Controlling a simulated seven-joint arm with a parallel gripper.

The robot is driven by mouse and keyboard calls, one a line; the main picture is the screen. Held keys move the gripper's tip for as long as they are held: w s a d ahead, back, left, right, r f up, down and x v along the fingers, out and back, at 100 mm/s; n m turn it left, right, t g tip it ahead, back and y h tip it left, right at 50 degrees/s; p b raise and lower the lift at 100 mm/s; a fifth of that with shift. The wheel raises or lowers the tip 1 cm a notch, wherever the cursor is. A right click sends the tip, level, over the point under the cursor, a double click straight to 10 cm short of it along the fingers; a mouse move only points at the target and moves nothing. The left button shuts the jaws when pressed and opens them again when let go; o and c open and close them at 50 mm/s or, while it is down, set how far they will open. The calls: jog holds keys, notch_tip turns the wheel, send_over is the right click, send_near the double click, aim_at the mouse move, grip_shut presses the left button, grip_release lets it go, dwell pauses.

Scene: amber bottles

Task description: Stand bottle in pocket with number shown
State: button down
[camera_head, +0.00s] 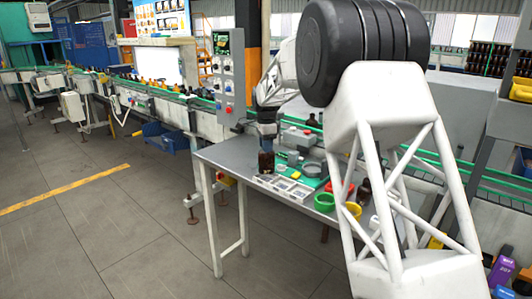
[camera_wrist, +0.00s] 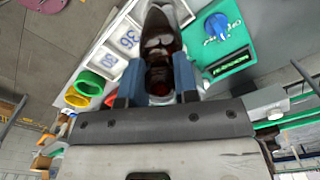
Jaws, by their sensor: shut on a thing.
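My gripper (camera_head: 267,138) points down over the grey work table. Its two blue fingers (camera_wrist: 159,82) are shut on a dark amber bottle (camera_head: 266,162), which looks upright. The bottle (camera_wrist: 160,45) fills the space between the fingers in the wrist view. A white tray (camera_head: 262,180) with pockets lies at the table's front edge, beside the bottle. In the wrist view, pockets with large printed numbers (camera_wrist: 128,40) show left of the bottle; one seems to read 25 or 35. A dark display (camera_wrist: 230,63) on a green base has small green characters that I cannot read. The bottle's underside is hidden.
A green container (camera_head: 324,202) and a yellow one (camera_head: 352,211) stand right of the tray. The green base (camera_wrist: 215,35) with a blue knob lies right of the bottle in the wrist view. A control post (camera_head: 228,75) and conveyor stand behind the table.

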jog(key=shift+f, duration=1.65)
jog(key=c, duration=0.9)
grip_release()
jog(key=shift+o, duration=0.2)
notch_tip(320, 180, up, 12)
jog(key=shift+r, duration=0.15)
